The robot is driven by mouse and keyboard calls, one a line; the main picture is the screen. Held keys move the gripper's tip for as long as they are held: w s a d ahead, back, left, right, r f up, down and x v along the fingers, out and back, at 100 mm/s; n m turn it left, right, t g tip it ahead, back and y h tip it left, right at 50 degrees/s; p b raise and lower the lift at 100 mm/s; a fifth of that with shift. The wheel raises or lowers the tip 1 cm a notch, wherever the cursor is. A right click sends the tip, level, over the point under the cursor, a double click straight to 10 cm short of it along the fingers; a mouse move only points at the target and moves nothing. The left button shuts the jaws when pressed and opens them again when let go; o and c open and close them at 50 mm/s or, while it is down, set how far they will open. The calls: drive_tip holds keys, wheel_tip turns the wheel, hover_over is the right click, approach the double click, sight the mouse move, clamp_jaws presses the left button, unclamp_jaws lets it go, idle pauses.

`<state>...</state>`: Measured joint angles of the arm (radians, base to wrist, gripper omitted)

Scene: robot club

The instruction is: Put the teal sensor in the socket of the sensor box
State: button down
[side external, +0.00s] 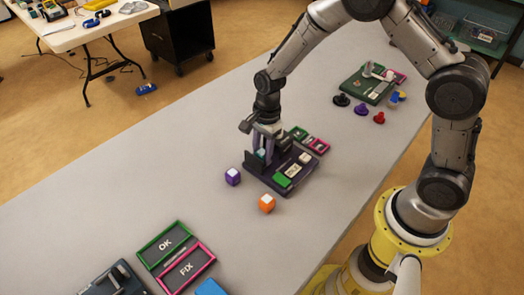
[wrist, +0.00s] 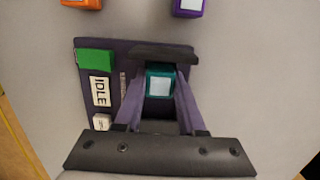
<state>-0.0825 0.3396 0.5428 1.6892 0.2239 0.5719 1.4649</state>
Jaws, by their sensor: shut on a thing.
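The teal sensor (wrist: 160,83) is a small cube with a pale face, held between the two fingers of my gripper (wrist: 159,90). In the side external view my gripper (side external: 264,150) points down over the sensor box (side external: 268,181), and the teal sensor (side external: 261,154) shows only in part. The sensor box (wrist: 88,133) is a dark purple base with a green block, an IDLE label and a white button on its left in the wrist view. The fingers hide the socket, so I cannot tell whether the sensor is inside it or above it.
A purple cube (side external: 232,177) and an orange cube (side external: 267,203) stand beside the box. Green and pink trays (side external: 318,146) lie behind it. OK (side external: 164,244) and FIX (side external: 187,267) trays lie at the front left. The table between is clear.

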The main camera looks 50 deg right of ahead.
drive_tip(key=shift+f, duration=0.15)
idle(0.6)
drive_tip(key=shift+c, duration=2.1)
unclamp_jaws()
drive_tip(key=shift+f, duration=0.1)
drive_tip(key=shift+s, duration=0.15)
drive_tip(key=shift+s+f, duration=0.1)
drive_tip(key=shift+s, duration=0.1)
drive_tip(key=shift+c, duration=0.6)
drive_tip(key=shift+o, duration=0.9)
drive_tip(key=shift+w+r, duration=0.2)
drive_tip(key=shift+r, duration=0.85)
drive_tip(key=shift+w+r, duration=0.15)
drive_tip(key=shift+r, duration=3.05)
